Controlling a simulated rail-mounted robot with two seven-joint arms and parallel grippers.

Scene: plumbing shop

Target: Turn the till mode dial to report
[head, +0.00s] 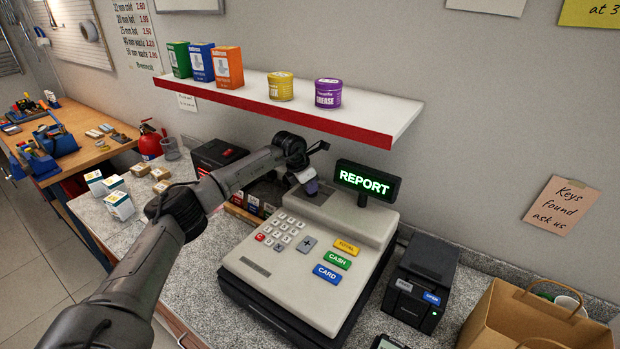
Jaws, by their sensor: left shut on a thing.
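The cream till (268,262) stands on the speckled counter. Its raised display (366,183) reads "REPORT" in green letters. The mode dial (312,188) is a small dark knob at the upper left of the till, mostly hidden by my gripper. My left gripper (309,181) reaches in from the left and is shut on the dial. The dial's markings are too small and covered to read. My right gripper is not in view.
A red-edged shelf (350,125) with boxes and tins hangs above the till. A black printer (421,281) and a paper bag (525,318) stand at the right.

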